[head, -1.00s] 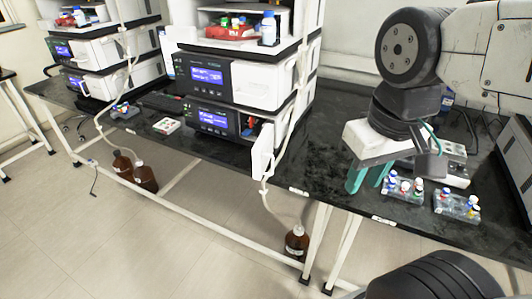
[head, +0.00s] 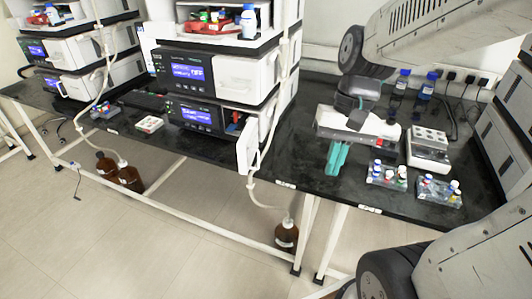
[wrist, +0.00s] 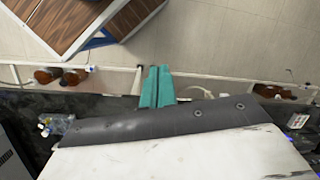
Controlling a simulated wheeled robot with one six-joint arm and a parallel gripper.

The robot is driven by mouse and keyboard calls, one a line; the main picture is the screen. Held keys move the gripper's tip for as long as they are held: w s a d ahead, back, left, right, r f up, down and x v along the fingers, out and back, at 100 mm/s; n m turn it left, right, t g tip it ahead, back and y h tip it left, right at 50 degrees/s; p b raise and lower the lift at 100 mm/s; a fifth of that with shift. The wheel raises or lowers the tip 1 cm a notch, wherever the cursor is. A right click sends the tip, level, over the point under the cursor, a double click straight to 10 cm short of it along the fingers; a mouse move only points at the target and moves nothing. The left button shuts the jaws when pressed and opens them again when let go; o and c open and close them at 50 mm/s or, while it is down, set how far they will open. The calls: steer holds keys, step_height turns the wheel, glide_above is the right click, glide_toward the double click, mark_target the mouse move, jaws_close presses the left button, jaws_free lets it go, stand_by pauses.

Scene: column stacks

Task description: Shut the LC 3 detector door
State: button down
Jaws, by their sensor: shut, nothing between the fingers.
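An open white door (head: 246,150) sticks out toward the front from the lower unit (head: 196,114) of the nearer instrument stack. Red and blue parts show in the opening behind it. I cannot read an LC 3 label. My gripper (head: 336,160), with teal fingers, is to the right of the door, apart from it, over the black bench. The fingers are together and empty. In the wrist view the shut teal fingers (wrist: 157,88) point past the bench edge toward the floor. I cannot make out the door in the wrist view.
Vial racks (head: 387,174) and a grey block with wells (head: 429,145) stand right of my gripper. A white tube hangs beside the door to a brown bottle (head: 286,234) on the floor. Bare black bench (head: 295,150) lies between door and gripper.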

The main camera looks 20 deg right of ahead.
mark_target(247, 146)
steer(key=w+d+f+m+t+y, duration=0.3)
steer(key=w+f+m, duration=0.2)
steer(key=w+m, duration=0.45)
steer(key=w+d+f+m+t+y, duration=0.2)
steer(key=w+d+f+m+y, duration=0.15)
steer(key=w+m, duration=0.55)
steer(key=w+r+x, duration=0.1)
steer(key=x, duration=1.2)
steer(key=shift+w+a+n+h, duration=0.35)
steer(key=shift+w+a+h, duration=0.1)
steer(key=shift+w, duration=0.05)
steer(key=shift+w+d+f, duration=0.1)
steer(key=shift+w+f, duration=0.05)
